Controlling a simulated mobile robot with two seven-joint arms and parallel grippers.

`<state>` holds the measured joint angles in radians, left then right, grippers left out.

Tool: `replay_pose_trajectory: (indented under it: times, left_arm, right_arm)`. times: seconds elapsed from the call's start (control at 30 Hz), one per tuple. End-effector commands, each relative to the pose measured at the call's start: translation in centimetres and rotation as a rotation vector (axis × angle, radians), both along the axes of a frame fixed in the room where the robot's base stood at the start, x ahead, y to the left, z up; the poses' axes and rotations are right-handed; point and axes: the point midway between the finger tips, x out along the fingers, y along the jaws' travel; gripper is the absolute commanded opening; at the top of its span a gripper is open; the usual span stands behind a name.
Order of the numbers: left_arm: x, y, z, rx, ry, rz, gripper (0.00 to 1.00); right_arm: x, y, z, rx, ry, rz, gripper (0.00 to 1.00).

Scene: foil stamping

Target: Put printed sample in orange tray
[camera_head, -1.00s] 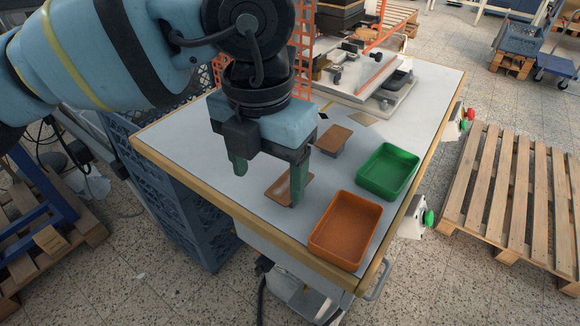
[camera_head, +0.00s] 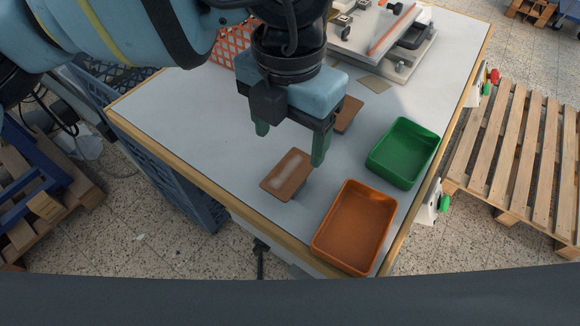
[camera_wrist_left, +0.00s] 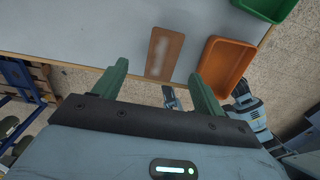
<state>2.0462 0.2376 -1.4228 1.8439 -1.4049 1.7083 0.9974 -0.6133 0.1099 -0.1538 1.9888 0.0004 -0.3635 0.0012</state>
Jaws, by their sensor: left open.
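The printed sample (camera_head: 287,174), a brown rectangle with a pale mark, sits slightly raised on a small support near the table's front edge. It also shows in the left wrist view (camera_wrist_left: 164,54), ahead of the fingers. My left gripper (camera_head: 291,144) is open and empty, with its green fingers pointing down above the table, just behind the sample in the head view. Its fingers also show in the wrist view (camera_wrist_left: 158,72). The orange tray (camera_head: 353,225) is empty, at the table's front right corner, right of the sample. My right gripper is not in view.
An empty green tray (camera_head: 403,152) stands behind the orange one. Another brown piece (camera_head: 349,112) lies behind my gripper, partly hidden. The press (camera_head: 385,35) stands at the back. A wooden pallet (camera_head: 520,160) lies on the floor at right.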

Motion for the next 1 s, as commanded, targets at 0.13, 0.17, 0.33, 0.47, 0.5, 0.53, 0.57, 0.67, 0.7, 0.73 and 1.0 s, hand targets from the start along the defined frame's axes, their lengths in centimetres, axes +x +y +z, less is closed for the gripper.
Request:
replay_pose_trajectory:
  times: [0.13,0.17,0.33,0.47,0.5,0.53,0.57,0.67,0.7,0.73,1.0]
  left_arm:
    - [-0.1,0.0,-0.4,0.000,0.000,0.000,0.71]
    - [-0.2,0.0,-0.6,0.000,0.000,0.000,0.71]
    - [-0.8,-0.1,-2.9,0.001,0.000,0.000,0.71]
    - [-0.7,-0.1,-4.5,0.000,0.000,0.002,0.71]
    - [-0.8,-0.1,-4.8,0.001,0.001,0.002,0.71]
    - [-0.8,-0.1,-5.0,0.000,0.001,0.002,0.71]
    - [-0.8,-0.1,-5.1,-0.001,0.001,0.002,0.71]
    - [-0.7,-0.1,-5.2,-0.001,0.000,0.002,0.71]
    - [-0.7,-0.1,-5.2,-0.001,0.000,0.002,0.71]
    - [-0.7,-0.1,-5.2,-0.001,0.000,0.002,0.71]
    - [-0.7,-0.1,-5.2,-0.001,-0.001,0.002,0.45]
  right_arm:
    - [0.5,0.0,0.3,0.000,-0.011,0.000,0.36]
    - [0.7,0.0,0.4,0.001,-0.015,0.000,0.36]
    - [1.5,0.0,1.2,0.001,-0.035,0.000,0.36]
    - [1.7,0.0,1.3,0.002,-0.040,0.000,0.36]
    - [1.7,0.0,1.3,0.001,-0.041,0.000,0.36]
    - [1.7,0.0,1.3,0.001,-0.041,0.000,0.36]
    - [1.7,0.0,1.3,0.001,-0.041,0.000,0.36]
    - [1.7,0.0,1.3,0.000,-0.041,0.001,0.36]
    - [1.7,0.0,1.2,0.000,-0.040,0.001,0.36]
    - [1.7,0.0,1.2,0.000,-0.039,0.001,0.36]
    - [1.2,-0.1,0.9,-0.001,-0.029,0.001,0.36]
